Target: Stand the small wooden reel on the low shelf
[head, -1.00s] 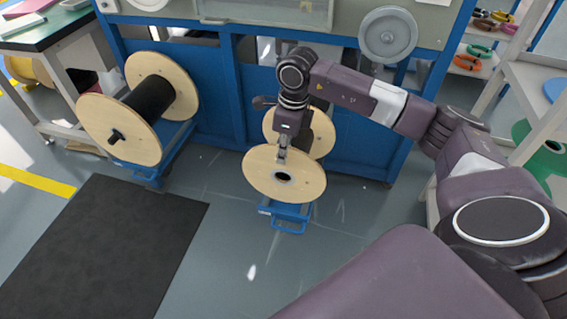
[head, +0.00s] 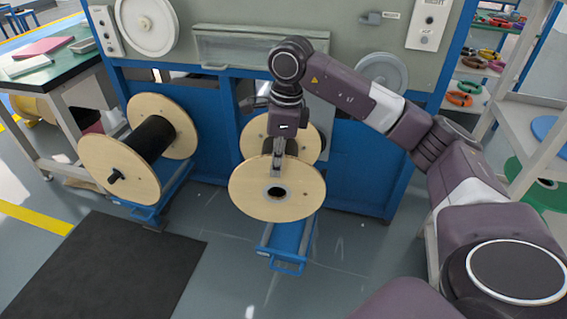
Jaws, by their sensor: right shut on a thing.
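The small wooden reel (head: 246,194) has pale round flanges and a dark hub hole. It is tilted, with its near flange turned toward me and its far flange (head: 252,141) behind. My right gripper (head: 277,172) reaches down from above and is shut on the near flange's upper rim. The reel hangs above the blue stand (head: 283,252) at the machine's foot. A pale rack (head: 534,95) stands at the right; its lower part, with any low shelf, is partly hidden by my right arm. My left gripper is not in view.
A larger wooden reel (head: 119,168) with black cable sits on a blue stand at the left. A dark mat (head: 100,275) lies on the floor. The blue-framed machine (head: 365,170) stands close behind the held reel. A green reel (head: 552,185) sits in the rack.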

